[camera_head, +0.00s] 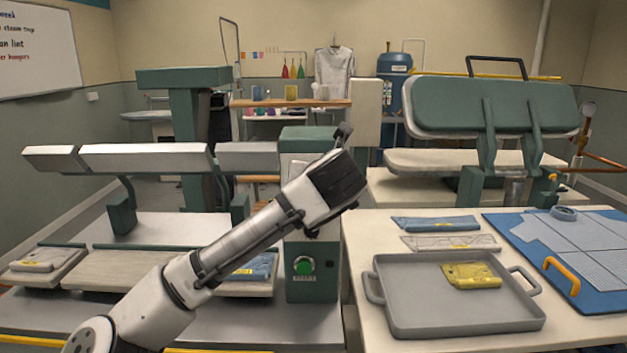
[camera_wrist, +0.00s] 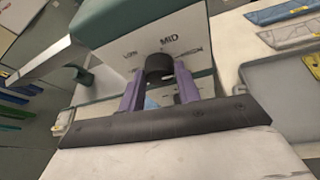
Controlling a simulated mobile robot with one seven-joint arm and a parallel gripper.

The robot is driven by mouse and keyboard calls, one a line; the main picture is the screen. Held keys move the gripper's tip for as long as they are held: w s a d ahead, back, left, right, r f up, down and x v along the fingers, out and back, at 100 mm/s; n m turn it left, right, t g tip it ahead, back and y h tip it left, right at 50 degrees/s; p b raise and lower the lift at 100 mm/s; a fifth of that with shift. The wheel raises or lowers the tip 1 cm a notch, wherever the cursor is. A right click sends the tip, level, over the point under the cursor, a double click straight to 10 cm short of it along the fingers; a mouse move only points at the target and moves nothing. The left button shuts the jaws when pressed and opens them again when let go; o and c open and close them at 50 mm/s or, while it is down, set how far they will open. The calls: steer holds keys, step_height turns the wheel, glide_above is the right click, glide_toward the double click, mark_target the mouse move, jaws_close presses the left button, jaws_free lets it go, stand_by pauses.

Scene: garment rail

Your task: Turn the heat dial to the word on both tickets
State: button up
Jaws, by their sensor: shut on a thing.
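The heat dial (camera_wrist: 158,66) is a black knob on a pale panel in the wrist view. The words LOW and MID show above it, and a third word at the right is partly covered by a finger. My gripper (camera_wrist: 160,80) is shut on the dial, one purple finger on each side. The dial's pointer cannot be made out. In the head view my wrist (camera_head: 337,180) hides the dial. Small yellow tags, possibly the tickets, show on a blue folded garment (camera_head: 258,268) on the press and a grey one (camera_head: 38,261) at far left; their words are unreadable.
A green press housing (camera_head: 300,143) with a green button (camera_head: 304,265) stands behind my arm. A grey tray (camera_head: 400,310) holding a yellow garment (camera_head: 472,272) is on the right table. Another press (camera_head: 490,105) stands behind that table.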

steer(key=o, duration=1)
steer(key=b+v, duration=0.3)
steer(key=v, duration=1)
steer(key=shift+s+r, duration=0.1)
steer(key=shift+s, duration=0.25)
